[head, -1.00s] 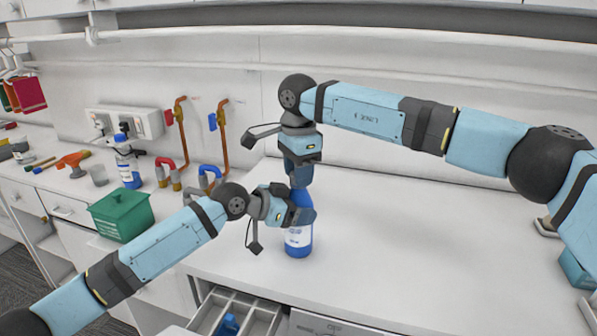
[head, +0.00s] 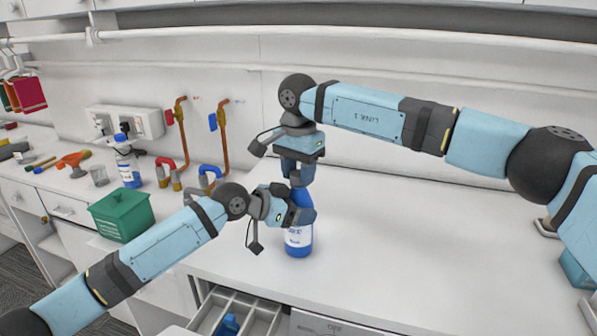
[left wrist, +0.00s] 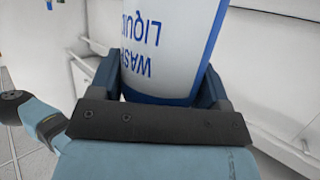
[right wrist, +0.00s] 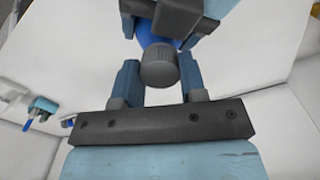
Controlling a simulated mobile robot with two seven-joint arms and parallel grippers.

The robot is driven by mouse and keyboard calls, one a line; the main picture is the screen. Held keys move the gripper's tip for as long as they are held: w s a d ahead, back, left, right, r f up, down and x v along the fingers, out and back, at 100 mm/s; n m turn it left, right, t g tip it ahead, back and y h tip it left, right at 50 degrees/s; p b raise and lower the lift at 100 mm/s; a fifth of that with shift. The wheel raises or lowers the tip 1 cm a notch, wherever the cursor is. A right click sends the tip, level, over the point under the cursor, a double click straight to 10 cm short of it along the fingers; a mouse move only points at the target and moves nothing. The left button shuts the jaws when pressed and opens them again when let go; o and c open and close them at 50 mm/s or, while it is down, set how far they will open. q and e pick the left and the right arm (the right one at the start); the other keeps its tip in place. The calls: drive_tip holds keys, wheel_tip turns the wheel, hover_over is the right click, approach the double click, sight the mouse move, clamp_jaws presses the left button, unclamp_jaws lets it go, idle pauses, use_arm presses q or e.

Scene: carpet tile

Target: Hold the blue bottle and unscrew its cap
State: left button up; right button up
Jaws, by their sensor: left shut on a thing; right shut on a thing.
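The blue bottle (head: 299,240), with a white label, stands upright on the white counter. My left gripper (head: 301,208) is shut on its upper body from the left. In the left wrist view the bottle's label (left wrist: 165,50) fills the space between the fingers. My right gripper (head: 298,177) points down from above and is shut on the bottle's cap. In the right wrist view the grey ribbed cap (right wrist: 159,66) sits between the two fingers, with blue bottle showing behind it. In the head view the cap is hidden by the right fingers.
A green box (head: 122,215) stands left of my left forearm. A second bottle (head: 128,165) and pipe fittings (head: 168,172) are farther back. An open drawer (head: 240,308) juts out below the counter edge.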

sight(299, 173)
drive_tip(key=shift+a+r, duration=0.1)
drive_tip(key=shift+r, duration=0.1)
drive_tip(key=shift+r, duration=0.9)
drive_tip(key=shift+r, duration=2)
use_arm(q)
drive_tip(key=o, duration=1.8)
